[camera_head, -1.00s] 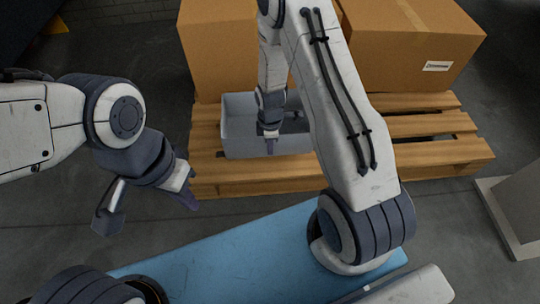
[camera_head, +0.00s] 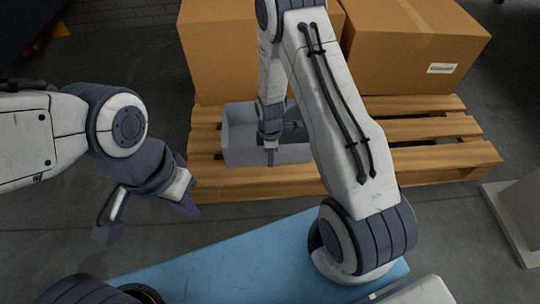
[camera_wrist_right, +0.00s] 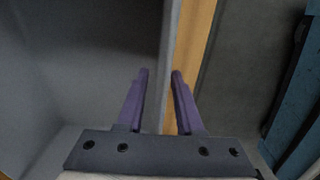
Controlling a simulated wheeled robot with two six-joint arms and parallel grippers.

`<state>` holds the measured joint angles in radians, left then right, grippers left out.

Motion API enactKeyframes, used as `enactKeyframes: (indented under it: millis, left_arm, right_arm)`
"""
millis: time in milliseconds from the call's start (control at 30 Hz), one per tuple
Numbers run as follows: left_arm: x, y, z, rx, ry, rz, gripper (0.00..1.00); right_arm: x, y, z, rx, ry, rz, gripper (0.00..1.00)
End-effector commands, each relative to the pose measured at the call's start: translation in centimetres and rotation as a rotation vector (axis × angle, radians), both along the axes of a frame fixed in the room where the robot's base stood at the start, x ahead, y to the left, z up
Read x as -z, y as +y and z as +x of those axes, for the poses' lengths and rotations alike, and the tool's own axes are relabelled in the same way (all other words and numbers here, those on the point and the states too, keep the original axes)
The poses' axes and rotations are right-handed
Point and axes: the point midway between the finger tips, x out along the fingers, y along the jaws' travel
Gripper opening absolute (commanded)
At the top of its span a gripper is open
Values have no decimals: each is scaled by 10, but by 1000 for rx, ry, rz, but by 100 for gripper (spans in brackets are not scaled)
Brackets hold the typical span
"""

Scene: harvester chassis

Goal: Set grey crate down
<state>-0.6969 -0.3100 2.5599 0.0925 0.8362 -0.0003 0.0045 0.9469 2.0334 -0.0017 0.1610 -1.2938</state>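The grey crate (camera_head: 240,151) stands upright on the near left part of the wooden pallet (camera_head: 430,157), in front of the cardboard boxes. My right gripper (camera_head: 270,158) reaches down at the crate's near wall. In the right wrist view, my right gripper's purple fingers (camera_wrist_right: 160,72) straddle the crate's wall (camera_wrist_right: 168,40), with a visible gap on the crate's inner side, so the gripper looks open. My left gripper (camera_head: 189,208) hangs empty left of the pallet, apart from the crate. My right arm hides the crate's right end.
Two large cardboard boxes, left (camera_head: 225,50) and right (camera_head: 420,50), stand on the pallet close behind the crate. Bare pallet slats lie to the right. A grey block (camera_head: 518,215) stands on the floor at the right edge. Open floor lies left of the pallet.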

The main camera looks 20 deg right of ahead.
Motion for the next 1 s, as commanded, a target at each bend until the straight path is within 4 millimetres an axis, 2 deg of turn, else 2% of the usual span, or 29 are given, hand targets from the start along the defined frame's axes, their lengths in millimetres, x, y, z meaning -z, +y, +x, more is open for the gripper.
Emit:
enactKeyframes:
  millis: [233,333,700,833,1000]
  left_arm:
    - [-1,0,0,0,0,0,0]
    - [-7,0,0,0,0,0,0]
    - [-59,0,0,0,0,0,0]
    - [-71,0,0,0,0,0,0]
    - [-77,0,0,0,0,0,0]
  right_arm:
    - [-2,0,0,0,0,0,35]
    - [-11,0,0,0,-1,0,35]
    - [-89,0,0,0,-2,0,35]
    - [-109,0,0,0,-1,0,35]
    - [-123,1,0,1,-1,0,35]
